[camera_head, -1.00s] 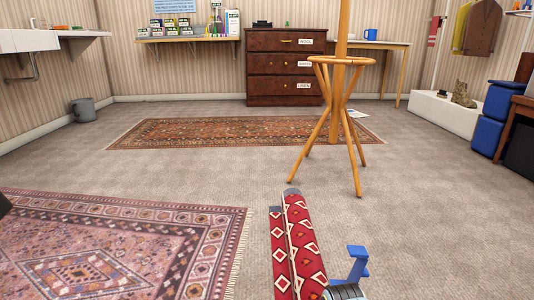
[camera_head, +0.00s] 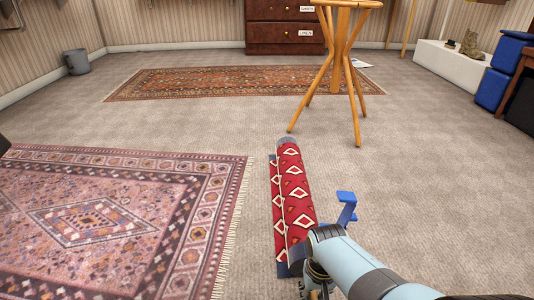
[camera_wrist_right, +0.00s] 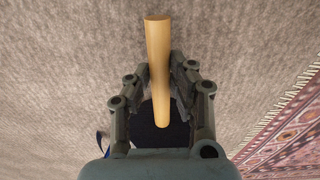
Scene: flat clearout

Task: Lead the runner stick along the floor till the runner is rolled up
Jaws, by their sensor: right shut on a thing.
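The runner (camera_head: 296,195) is red with white diamonds and shows as a long roll on the floor, with a strip of it flat along the roll's left side. A grey end (camera_head: 287,142) shows at the roll's far end. My right gripper (camera_head: 312,287) is low at the runner's near end, partly hidden by my wrist. In the right wrist view the pale wooden stick (camera_wrist_right: 158,70) stands between the fingers of my right gripper (camera_wrist_right: 160,85), which is shut on it.
A patterned pink rug (camera_head: 95,220) lies to the left of the runner. A blue piece (camera_head: 346,205) shows beside my wrist. Carpet is clear on the right.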

